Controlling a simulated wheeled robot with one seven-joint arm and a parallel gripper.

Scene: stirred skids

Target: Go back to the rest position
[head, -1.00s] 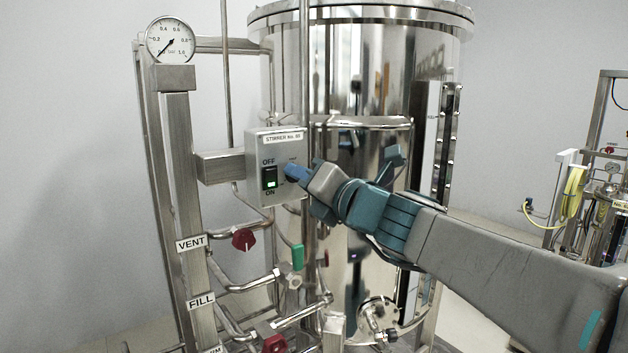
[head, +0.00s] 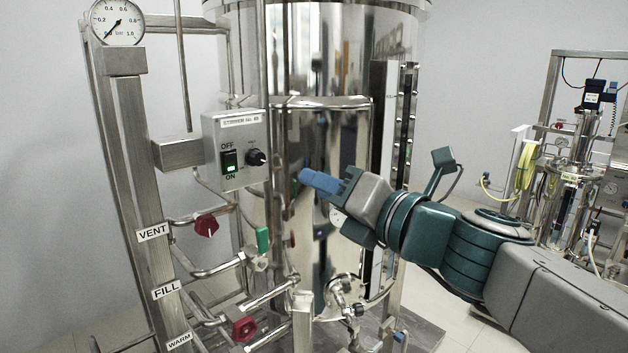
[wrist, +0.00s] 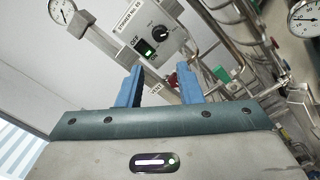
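My gripper (head: 318,182) is in front of the steel tank, to the right of the stirrer box and clear of it. In the wrist view my gripper (wrist: 160,88) has its two blue fingers apart with nothing between them. The stirrer box (head: 240,135) is a grey box with a green-lit OFF/ON switch (head: 229,163) and a black knob (head: 257,157). The box also shows beyond the fingers in the wrist view (wrist: 140,22).
The polished tank (head: 320,75) stands behind my gripper. A pipe frame with a gauge (head: 117,22), red valve handles (head: 206,225) and a green handle (head: 263,239) is at left. Another skid (head: 570,165) stands at far right. Open floor lies between the skids.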

